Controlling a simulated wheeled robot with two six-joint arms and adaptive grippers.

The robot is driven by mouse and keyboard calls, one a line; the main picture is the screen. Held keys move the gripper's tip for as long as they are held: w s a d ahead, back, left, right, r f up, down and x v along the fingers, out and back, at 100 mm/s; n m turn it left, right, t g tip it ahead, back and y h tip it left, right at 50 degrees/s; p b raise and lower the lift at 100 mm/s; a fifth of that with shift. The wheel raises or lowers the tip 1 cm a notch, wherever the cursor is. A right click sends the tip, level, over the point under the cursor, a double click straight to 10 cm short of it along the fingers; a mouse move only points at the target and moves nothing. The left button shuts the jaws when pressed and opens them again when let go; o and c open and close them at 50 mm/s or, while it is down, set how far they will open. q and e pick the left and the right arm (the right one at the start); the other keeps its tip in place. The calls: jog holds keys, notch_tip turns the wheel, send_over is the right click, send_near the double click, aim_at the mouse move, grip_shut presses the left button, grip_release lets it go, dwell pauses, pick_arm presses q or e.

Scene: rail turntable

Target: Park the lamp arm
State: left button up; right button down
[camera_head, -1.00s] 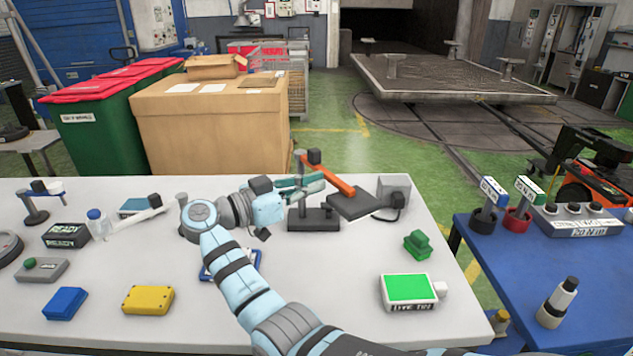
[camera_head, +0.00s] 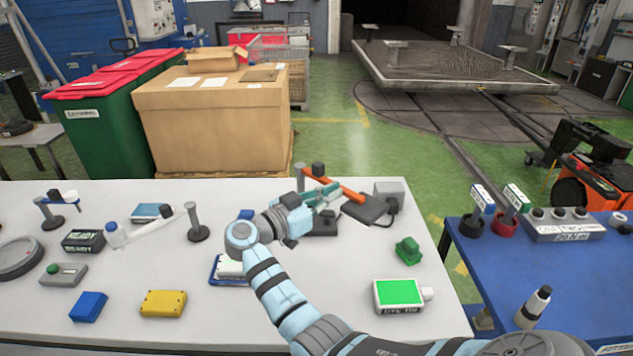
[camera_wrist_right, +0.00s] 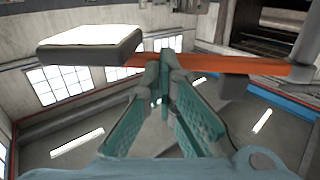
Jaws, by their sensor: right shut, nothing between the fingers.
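The lamp arm (camera_head: 347,190) is an orange bar running from an upright grey post (camera_head: 299,178) to a flat dark lamp head (camera_head: 364,208). A black knob (camera_head: 318,169) stands on the bar near the post. In the right wrist view the orange bar (camera_wrist_right: 270,67) crosses the picture, with the head's white panel (camera_wrist_right: 88,37) at left. My right gripper (camera_head: 334,189), with teal fingers, is shut and empty close by the bar; its fingertips (camera_wrist_right: 163,62) overlap the bar in the wrist view. I cannot tell whether they touch. My left gripper is not in view.
A grey box (camera_head: 389,190) stands right of the lamp head. A green block (camera_head: 408,250) and a green-screened device (camera_head: 398,294) lie at front right.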

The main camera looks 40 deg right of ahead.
jog(key=shift+w+f, duration=0.2)
jog(key=shift+f, duration=0.05)
